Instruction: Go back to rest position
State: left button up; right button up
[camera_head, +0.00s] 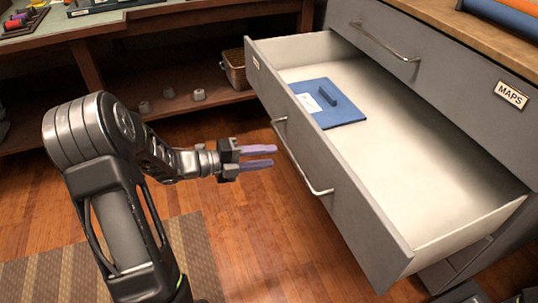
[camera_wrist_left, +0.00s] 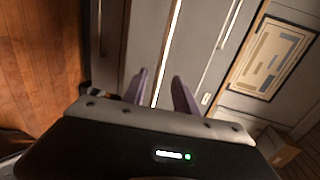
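My left gripper (camera_head: 258,157) is in the middle of the head view, in front of the open drawer (camera_head: 408,165). Its two purple fingers are parallel with a gap between them, and nothing is held. The fingers also show apart in the left wrist view (camera_wrist_left: 160,88), with grey drawer fronts beyond. The fingertips appear clear of the drawer's handle (camera_head: 300,160), to its left in the head view. My right gripper is not in view; only small dark parts show at the bottom right corner.
A closed drawer labelled MAPS (camera_head: 511,94) is above. A wooden shelf unit with a basket (camera_head: 234,72) stands behind. A striped mat (camera_head: 205,255) lies on the wooden floor.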

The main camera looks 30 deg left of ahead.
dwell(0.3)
